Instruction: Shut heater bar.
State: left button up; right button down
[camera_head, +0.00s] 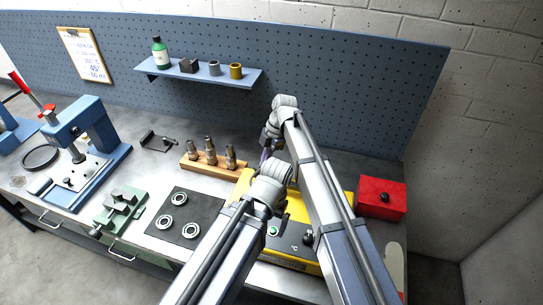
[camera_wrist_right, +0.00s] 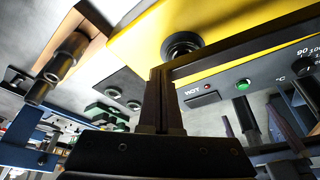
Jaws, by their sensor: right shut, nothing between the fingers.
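The yellow heater (camera_head: 347,184) stands on the bench, largely covered by my two arms. In the right wrist view its yellow top (camera_wrist_right: 225,25) shows, with a dark round post (camera_wrist_right: 183,44). The dark heater bar (camera_wrist_right: 250,48) runs slantwise across that view above the heater. My right gripper (camera_head: 264,156) points down over the heater's back left part. In the wrist view its shut, empty fingers (camera_wrist_right: 160,95) are by the bar's near end; I cannot tell whether they touch it. My left gripper (camera_head: 271,190) is over the heater's front left, its fingertips hidden.
A wooden block (camera_head: 202,167) with several metal tools stands left of the heater. A dark mat (camera_head: 180,204) with bearing rings lies in front of it. A red box (camera_head: 381,199) is to the right. A blue press (camera_head: 97,125) stands far left.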

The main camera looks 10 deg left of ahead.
jog(key=shift+s+a, duration=0.2)
jog(key=shift+s, duration=0.35)
jog(key=shift+s+a, duration=0.2)
jog(key=shift+s, duration=0.35)
pick_arm(q)
jog(key=shift+w+r, duration=0.1)
jog(key=shift+r, duration=0.05)
pick_arm(e)
jog(key=shift+r, duration=0.15)
pick_arm(q)
notch_tip(320, 180, up, 7)
jog(key=p, duration=0.7)
pick_arm(e)
jog(key=v, duration=0.7)
jog(key=shift+w+d+r, duration=0.2)
jog(key=shift+f, duration=0.1)
